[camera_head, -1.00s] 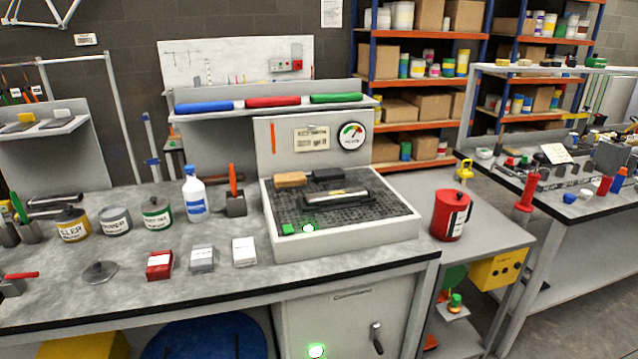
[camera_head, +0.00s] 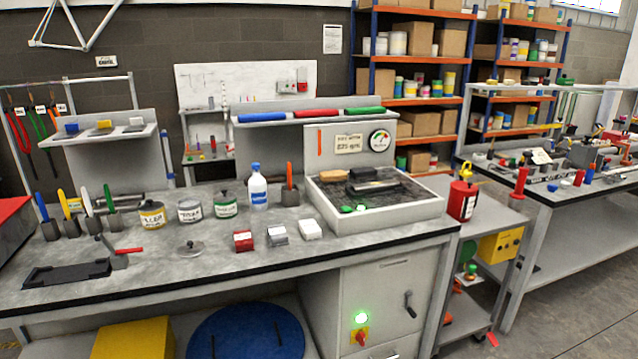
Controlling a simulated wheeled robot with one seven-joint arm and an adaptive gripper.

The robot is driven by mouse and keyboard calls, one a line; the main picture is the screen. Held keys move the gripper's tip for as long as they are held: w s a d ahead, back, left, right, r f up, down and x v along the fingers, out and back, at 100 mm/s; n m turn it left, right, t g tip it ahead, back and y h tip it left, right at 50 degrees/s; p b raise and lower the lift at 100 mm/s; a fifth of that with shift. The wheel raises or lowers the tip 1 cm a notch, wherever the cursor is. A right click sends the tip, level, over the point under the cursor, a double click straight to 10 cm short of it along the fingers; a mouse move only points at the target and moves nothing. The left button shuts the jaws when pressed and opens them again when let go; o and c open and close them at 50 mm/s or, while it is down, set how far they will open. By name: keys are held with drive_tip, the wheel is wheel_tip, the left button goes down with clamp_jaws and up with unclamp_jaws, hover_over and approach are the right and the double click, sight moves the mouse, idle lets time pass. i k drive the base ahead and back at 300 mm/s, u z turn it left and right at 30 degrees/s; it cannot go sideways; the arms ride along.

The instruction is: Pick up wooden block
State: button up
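A small tan wooden block (camera_head: 333,176) lies at the back left of a light grey sanding tray (camera_head: 400,222) with a dark perforated bed. The tray stands at the right end of the long grey workbench. A dark block (camera_head: 361,174) lies right beside the wooden block, and a long dark block lies just in front of them. My gripper is not in view, so its state does not show.
A red can (camera_head: 462,200) stands on the lower side table at right. The workbench (camera_head: 150,262) is clear along its front middle. Floor shows at lower right.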

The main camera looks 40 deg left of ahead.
sight(334, 177)
drive_tip(key=u, duration=1.9)
drive_tip(key=i, duration=0.45)
drive_tip(key=z, duration=0.1)
